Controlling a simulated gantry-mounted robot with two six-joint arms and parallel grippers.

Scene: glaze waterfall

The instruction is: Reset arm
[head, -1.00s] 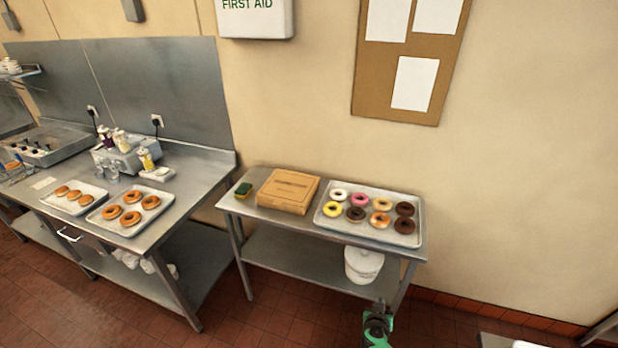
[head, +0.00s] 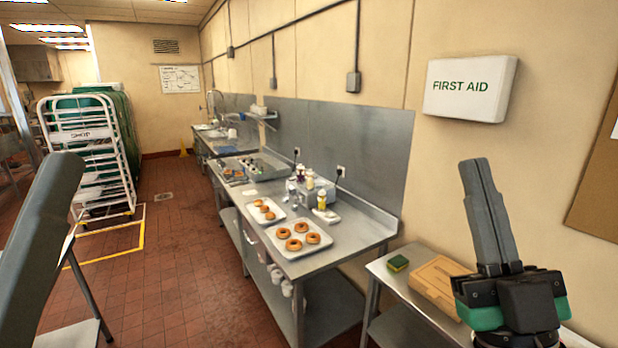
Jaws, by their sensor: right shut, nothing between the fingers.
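My right gripper (head: 487,215) stands at the lower right of the head view, in front of the small steel table and the wall. Its dark fingers point up and lie together, with nothing between them. A dark, rounded part of my left arm fills the left edge, and its fingertips are not clearly shown.
A long steel counter (head: 345,245) runs along the wall with trays of doughnuts (head: 298,238) and bottles on it. A white rack (head: 90,150) with green contents stands at the far left inside yellow floor lines. Red tiled floor (head: 180,260) lies open between them.

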